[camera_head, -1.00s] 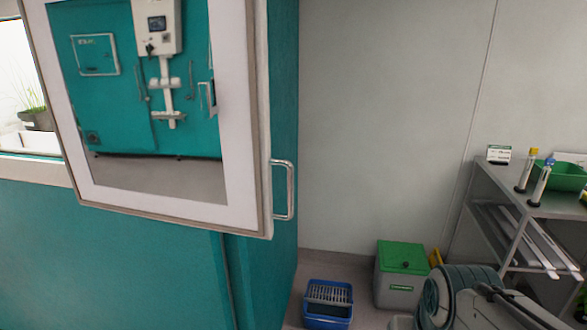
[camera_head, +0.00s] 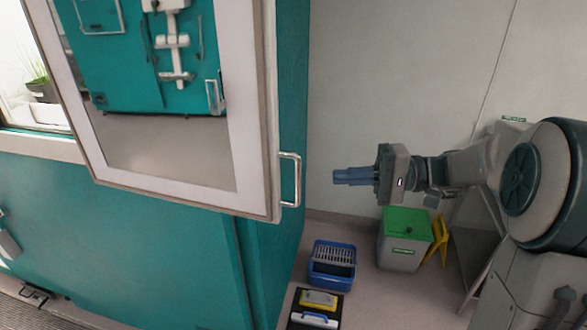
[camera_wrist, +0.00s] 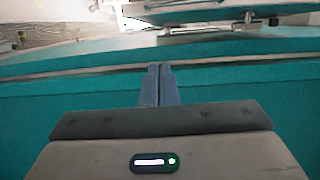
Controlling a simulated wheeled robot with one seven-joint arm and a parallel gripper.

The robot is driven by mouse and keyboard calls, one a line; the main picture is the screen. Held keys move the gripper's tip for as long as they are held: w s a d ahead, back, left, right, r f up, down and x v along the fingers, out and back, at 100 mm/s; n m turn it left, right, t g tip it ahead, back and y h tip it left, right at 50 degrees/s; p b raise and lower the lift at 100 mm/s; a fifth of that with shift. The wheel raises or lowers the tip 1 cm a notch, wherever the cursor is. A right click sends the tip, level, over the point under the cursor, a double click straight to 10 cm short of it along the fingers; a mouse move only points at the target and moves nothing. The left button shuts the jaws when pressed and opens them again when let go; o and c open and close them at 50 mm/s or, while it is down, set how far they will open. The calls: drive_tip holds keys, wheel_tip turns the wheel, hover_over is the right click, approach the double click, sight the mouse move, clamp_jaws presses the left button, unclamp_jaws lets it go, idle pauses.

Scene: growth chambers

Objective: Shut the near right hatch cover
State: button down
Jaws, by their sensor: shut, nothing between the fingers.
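The hatch cover (camera_head: 258,130) is a white-framed glazed panel with a metal bar handle (camera_head: 290,180) on its right edge. It stands open, swung out from the teal chamber (camera_head: 130,240), and its glass reflects a teal wall with fittings. The opening (camera_head: 35,90) shows at the far left with green plants inside. My gripper (camera_head: 337,177) is shut and empty, to the right of the handle and apart from it in the picture, pointing left. In the wrist view its closed fingers (camera_wrist: 160,84) show before a teal surface.
A blue bucket (camera_head: 332,265), a tray with a yellow item (camera_head: 318,300) and a grey bin with a green lid (camera_head: 404,238) stand on the floor to the right. A yellow stand (camera_head: 438,235) is beside the bin. A pale wall is behind.

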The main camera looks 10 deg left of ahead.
drive_tip(key=s+a+r+y+p, duration=0.1)
drive_tip(key=s+a+p, duration=0.3)
drive_tip(key=a, duration=0.6)
drive_tip(key=shift+p, duration=0.35)
drive_tip(key=shift+s, duration=0.1)
drive_tip(key=shift+a, duration=0.1)
